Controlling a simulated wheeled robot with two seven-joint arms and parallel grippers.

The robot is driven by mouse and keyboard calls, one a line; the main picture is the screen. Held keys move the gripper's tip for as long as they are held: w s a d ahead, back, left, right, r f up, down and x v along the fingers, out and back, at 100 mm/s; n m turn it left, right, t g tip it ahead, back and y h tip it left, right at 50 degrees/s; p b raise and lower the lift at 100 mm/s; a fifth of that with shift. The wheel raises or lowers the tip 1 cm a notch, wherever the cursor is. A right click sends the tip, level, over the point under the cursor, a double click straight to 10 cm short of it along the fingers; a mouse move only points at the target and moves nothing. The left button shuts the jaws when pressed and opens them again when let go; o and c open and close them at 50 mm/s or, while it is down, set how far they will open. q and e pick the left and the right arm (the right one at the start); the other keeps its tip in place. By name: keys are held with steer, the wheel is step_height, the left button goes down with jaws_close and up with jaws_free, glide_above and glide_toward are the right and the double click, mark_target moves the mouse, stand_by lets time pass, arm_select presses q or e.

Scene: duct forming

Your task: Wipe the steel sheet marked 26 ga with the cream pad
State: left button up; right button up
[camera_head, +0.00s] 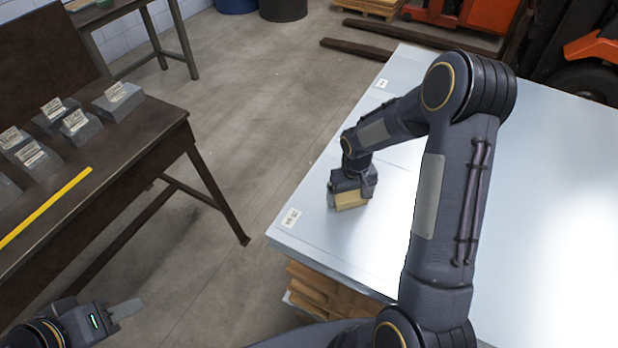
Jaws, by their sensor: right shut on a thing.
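A bright steel sheet (345,240) covers the stack on the right. A white label (291,217) sits at its near left corner, and a second label (382,83) lies near the far left edge; I cannot read either surely. My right gripper (351,192) points down over the left part of the steel and is shut on the cream pad (350,201). The pad's lower side is at the sheet surface; I cannot tell how firmly it touches. My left gripper (126,310) is at the lower left, away from the sheet, its jaw opening unclear.
A dark bench (150,127) on the left holds several grey labelled blocks (78,124) and a yellow strip (45,207). Open concrete floor lies between bench and stack. My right arm hides much of the sheet's middle. An orange forklift (597,48) stands at the back right.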

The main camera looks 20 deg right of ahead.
step_height(320, 180, up, 2)
steer(key=shift+w+r, duration=0.1)
steer(key=shift+r, duration=0.05)
steer(key=shift+w+a+r+p, duration=0.1)
steer(key=shift+a+r+p, duration=0.1)
steer(key=shift+r+p, duration=0.2)
step_height(320, 180, up, 2)
steer(key=shift+d+r+p, duration=0.1)
steer(key=shift+p, duration=0.7)
steer(key=shift+r+p, duration=0.85)
steer(key=shift+r, duration=0.4)
